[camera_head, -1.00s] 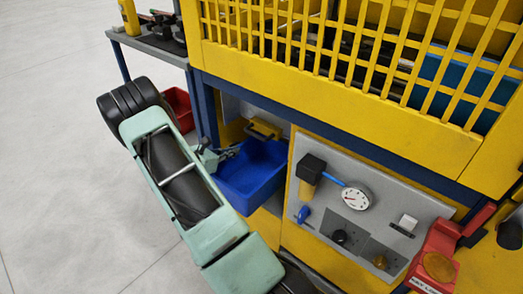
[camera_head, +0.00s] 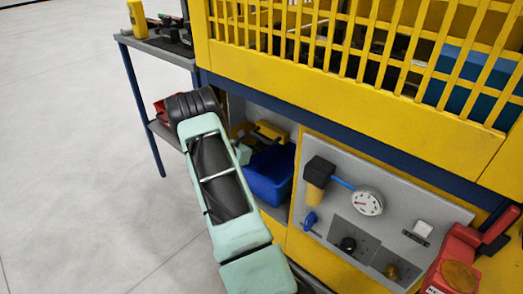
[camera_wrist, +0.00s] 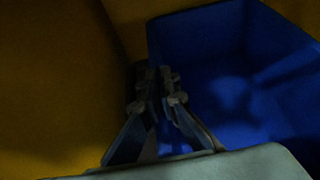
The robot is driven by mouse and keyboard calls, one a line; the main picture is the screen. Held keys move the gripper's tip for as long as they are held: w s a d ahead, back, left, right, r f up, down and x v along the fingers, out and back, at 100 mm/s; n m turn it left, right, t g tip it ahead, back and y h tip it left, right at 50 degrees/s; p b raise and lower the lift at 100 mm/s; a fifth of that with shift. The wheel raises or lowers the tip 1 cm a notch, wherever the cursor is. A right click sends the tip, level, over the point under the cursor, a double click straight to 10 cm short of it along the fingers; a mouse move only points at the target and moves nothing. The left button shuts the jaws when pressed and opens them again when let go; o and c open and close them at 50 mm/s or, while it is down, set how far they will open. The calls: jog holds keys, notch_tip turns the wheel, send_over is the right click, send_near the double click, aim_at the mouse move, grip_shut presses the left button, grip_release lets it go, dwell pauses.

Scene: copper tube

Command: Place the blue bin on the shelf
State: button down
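The blue bin (camera_head: 270,175) sits in the open shelf bay under the yellow cage, left of the grey gauge panel. My arm hides its left part in the head view. In the wrist view the bin (camera_wrist: 235,75) fills the right side, open towards me and dark inside. My gripper (camera_wrist: 156,82) has its fingers close together on either side of the bin's near-left wall, shut on it. In the head view only a little of my gripper (camera_head: 242,154) shows, at the bin's left edge. Whether the bin's base rests fully on the shelf is hidden.
A yellow object (camera_head: 270,131) is behind the bin in the bay. The gauge panel (camera_head: 370,215) is just right. A grey side table (camera_head: 160,42) and a partly hidden red bin (camera_head: 161,112) are at left. The floor at left is clear.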

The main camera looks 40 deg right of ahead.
jog(key=shift+r, duration=0.15)
jog(key=c, duration=2.6)
grip_release()
jog(key=shift+f, duration=0.2)
jog(key=o, duration=0.4)
jog(key=shift+o, duration=0.2)
jog(key=shift+r, duration=0.2)
jog(key=p+v, duration=0.3)
jog(key=v, duration=0.9)
jog(key=shift+f, duration=0.1)
